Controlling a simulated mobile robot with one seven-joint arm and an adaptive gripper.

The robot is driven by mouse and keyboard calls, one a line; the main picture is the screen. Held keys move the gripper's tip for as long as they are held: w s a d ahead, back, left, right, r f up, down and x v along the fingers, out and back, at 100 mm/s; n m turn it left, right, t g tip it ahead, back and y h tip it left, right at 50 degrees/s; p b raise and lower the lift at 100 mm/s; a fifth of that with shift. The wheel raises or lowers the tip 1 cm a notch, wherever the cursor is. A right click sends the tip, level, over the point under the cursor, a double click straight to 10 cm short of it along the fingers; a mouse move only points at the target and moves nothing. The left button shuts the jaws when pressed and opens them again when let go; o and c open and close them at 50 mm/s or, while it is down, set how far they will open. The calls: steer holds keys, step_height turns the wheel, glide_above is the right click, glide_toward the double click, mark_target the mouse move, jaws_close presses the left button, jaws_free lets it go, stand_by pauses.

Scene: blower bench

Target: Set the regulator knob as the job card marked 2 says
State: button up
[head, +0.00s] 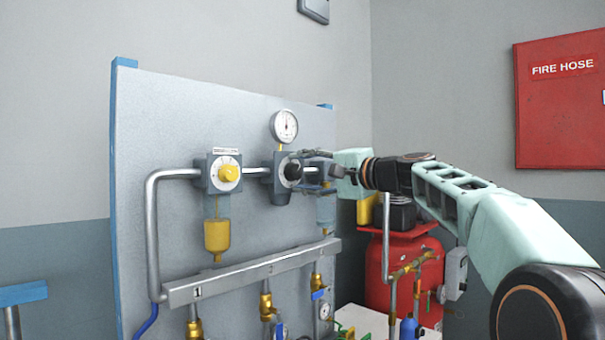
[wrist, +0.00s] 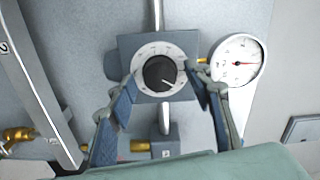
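The black regulator knob (head: 293,170) sits on a grey block on the panel, below a round gauge (head: 285,126). In the wrist view the knob (wrist: 160,73) shows face-on inside a white dial ring, its white pointer mark toward the lower right. My gripper (head: 312,168) is right in front of it. In the wrist view the gripper's fingers (wrist: 163,80) are spread, one on each side of the dial, with visible gaps to the knob. The gauge (wrist: 238,60) is at the right there. I cannot make out a job card marked 2.
A unit with a yellow knob (head: 229,173) is left of the regulator. A grey manifold bar (head: 240,275) with numbered labels and brass valves runs below. A red tank (head: 405,265) stands under my arm. A fire hose cabinet (head: 560,100) hangs at the right.

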steer(key=v, duration=1.2)
